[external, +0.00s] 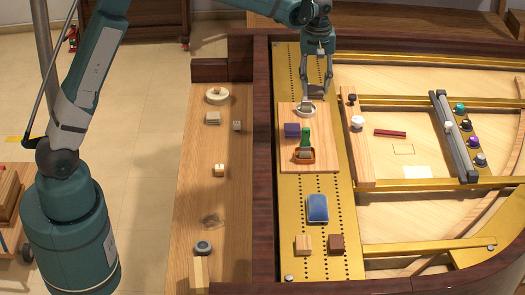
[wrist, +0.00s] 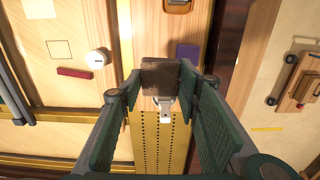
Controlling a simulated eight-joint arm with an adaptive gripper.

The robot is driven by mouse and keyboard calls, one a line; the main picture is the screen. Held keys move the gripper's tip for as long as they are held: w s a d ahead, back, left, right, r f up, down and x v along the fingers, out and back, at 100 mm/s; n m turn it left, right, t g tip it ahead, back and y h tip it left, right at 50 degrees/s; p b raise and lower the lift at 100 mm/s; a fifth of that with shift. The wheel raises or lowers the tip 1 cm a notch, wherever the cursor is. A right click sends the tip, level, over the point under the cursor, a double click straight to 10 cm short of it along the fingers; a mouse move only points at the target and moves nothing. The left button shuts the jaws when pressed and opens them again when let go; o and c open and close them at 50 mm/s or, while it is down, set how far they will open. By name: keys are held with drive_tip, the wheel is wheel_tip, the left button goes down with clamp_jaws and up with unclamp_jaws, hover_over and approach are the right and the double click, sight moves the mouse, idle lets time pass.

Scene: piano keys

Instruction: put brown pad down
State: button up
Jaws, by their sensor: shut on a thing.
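My gripper (external: 316,86) points down over the far end of a light wooden board (external: 290,160). A brown pad (wrist: 162,78) with a rough dark face sits between its fingertips in the wrist view, and the jaws are shut on it. A white piece (wrist: 165,110) also shows at the pad's near edge in the wrist view. I cannot tell whether the pad touches anything below.
A purple block (external: 291,130), a green piece (external: 305,136) and an orange tray (external: 304,155) stand close by on the board. A blue pad (external: 317,208) and two small blocks (external: 336,243) lie on the perforated gold strip. A white knob (external: 357,122) stands to the right.

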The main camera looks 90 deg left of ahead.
drive_tip(key=s+d+f+b, duration=0.1)
drive_tip(key=s+d+b, duration=0.35)
drive_tip(key=s, duration=0.55)
drive_tip(key=s+d+b, duration=0.3)
drive_tip(key=s+b, duration=0.3)
drive_tip(key=s, duration=0.5)
drive_tip(key=s+d+f+b, duration=0.1)
drive_tip(key=s+d+b, duration=0.35)
drive_tip(key=s, duration=0.55)
wheel_tip(320, 180, down, 26)
drive_tip(key=a, duration=0.1)
drive_tip(key=shift+f+b, duration=0.15)
drive_tip(key=shift+b, duration=0.25)
drive_tip(key=shift+f, duration=0.1)
drive_tip(key=shift+f+b, duration=0.85)
drive_tip(key=shift+f, duration=2.2)
drive_tip(key=shift+f+b, duration=0.55)
drive_tip(key=shift+f, duration=1.3)
drive_tip(key=shift+f, duration=0.2)
